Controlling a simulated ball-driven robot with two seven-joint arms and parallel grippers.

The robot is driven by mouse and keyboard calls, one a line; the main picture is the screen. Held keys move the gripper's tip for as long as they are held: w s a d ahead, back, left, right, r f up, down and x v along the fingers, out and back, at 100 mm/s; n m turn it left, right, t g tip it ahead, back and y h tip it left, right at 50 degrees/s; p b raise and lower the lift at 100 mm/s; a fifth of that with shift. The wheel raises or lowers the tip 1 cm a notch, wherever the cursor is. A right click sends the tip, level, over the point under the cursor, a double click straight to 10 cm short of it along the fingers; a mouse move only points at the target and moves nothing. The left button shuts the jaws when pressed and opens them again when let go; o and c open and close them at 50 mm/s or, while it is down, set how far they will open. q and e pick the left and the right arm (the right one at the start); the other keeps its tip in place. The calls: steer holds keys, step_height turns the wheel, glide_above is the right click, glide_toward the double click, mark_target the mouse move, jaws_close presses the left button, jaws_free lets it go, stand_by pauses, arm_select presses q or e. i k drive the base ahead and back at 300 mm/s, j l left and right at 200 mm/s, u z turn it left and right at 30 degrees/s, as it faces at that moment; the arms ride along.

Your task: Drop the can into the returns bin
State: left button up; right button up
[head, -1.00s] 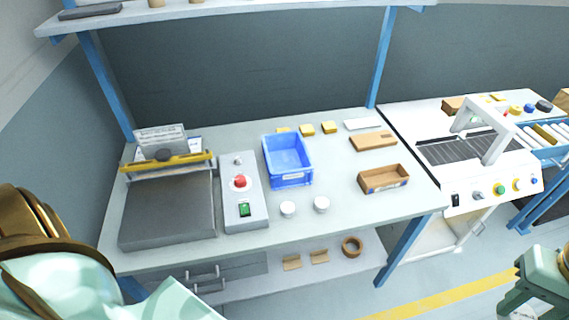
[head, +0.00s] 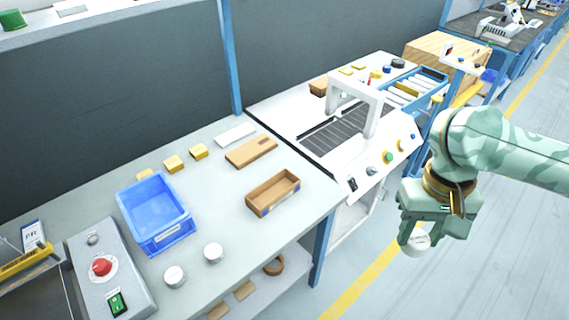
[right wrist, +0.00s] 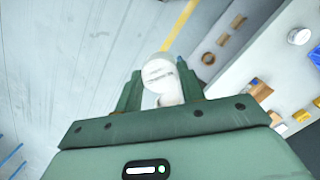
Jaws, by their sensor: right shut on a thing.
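My right gripper (head: 418,228) hangs over the floor to the right of the bench, shut on a white can (head: 416,243). In the right wrist view the can (right wrist: 158,75) shows between the two green fingers of the gripper (right wrist: 163,88). A blue open bin (head: 155,213) with a small white label on its front stands on the bench, left of and apart from the gripper. The label is too small to read, and the visible inside of the bin looks empty. My left gripper is out of view.
Two white round pieces (head: 174,276) (head: 213,253) stand in front of the bin. A cardboard tray (head: 272,193) and a flat brown board (head: 251,151) lie to its right. A grey control box (head: 100,266) is at left. A white machine (head: 350,130) stands between bench and arm.

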mark_target(165, 219)
steer(key=i+u, duration=0.15)
steer(key=u, duration=0.35)
steer(key=i+l+u, duration=0.1)
steer(key=u, duration=0.35)
steer(key=i+l+u, duration=0.1)
steer(key=u, duration=0.4)
steer(key=i+l, duration=0.05)
